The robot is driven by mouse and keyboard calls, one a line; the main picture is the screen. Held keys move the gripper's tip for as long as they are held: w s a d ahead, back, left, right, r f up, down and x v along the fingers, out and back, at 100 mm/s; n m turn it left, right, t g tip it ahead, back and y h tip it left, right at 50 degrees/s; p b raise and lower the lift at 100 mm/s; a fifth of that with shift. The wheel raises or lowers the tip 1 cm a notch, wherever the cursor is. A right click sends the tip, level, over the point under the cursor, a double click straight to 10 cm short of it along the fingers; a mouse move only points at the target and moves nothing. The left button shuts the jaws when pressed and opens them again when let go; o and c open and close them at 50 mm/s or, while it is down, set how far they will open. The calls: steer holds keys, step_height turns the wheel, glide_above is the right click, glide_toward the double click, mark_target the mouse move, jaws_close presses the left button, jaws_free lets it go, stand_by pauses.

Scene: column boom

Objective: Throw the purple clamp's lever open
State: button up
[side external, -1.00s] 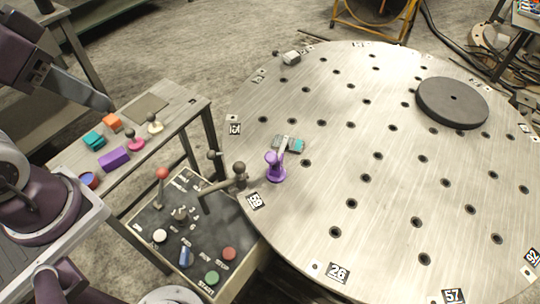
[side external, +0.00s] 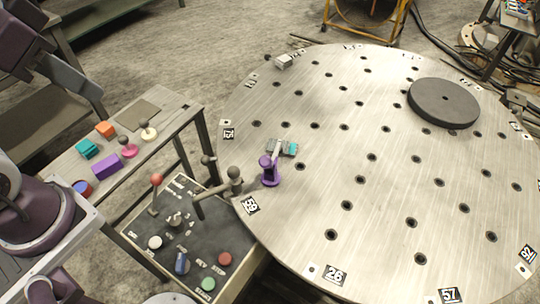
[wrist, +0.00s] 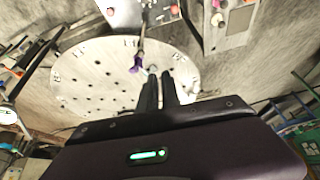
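The purple clamp (side external: 269,172) stands on the big round metal table near its left edge. Its pale lever arm (side external: 277,152) slants up from the purple body toward a grey and teal block (side external: 290,149) just behind it. In the wrist view the purple clamp (wrist: 136,65) shows above and left of my gripper's fingers. My gripper (wrist: 160,75) has its two black fingers close together, with nothing visible between them. It is apart from the clamp. The side view shows my arm at the left edge but not the fingertips.
A control panel (side external: 215,245) with a red-knobbed lever and buttons adjoins the round table (side external: 390,190). A thick handle (side external: 215,192) projects near the clamp. A dark disc (side external: 444,103) lies at the table's right. A side bench (side external: 180,120) holds coloured blocks.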

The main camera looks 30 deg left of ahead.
steer(key=w+m, duration=0.1)
steer(key=w, duration=0.2)
steer(key=w+d+r+m+g, duration=0.1)
steer(key=w, duration=0.2)
steer(key=w+d+r+m+g, duration=0.1)
steer(key=w, duration=0.3)
steer(key=shift+r+m, duration=0.15)
steer(key=shift+m, duration=0.25)
jaws_close()
steer(key=w+d+f+m+g+h, duration=0.1)
steer(key=w+d+f+m+g, duration=0.2)
steer(key=w+f, duration=0.45)
steer(key=w+d+f+m+g, duration=0.1)
steer(key=w+d+f+m, duration=0.3)
steer(key=w, duration=0.6)
steer(key=d+f, duration=0.1)
steer(key=f, duration=0.4)
steer(key=s+d+f+m+g, duration=0.1)
steer(key=f, duration=0.5)
steer(key=s+d+f+m, duration=0.1)
steer(key=d+f, duration=0.1)
steer(key=f, duration=0.4)
steer(key=shift+s+f+g, duration=0.15)
steer(key=shift+f+g, duration=0.1)
steer(key=shift+g, duration=0.05)
steer(key=shift+s+d+f, duration=0.1)
steer(key=shift+s+d, duration=0.1)
steer(key=shift+s, duration=0.1)
steer(key=shift+s, duration=0.1)
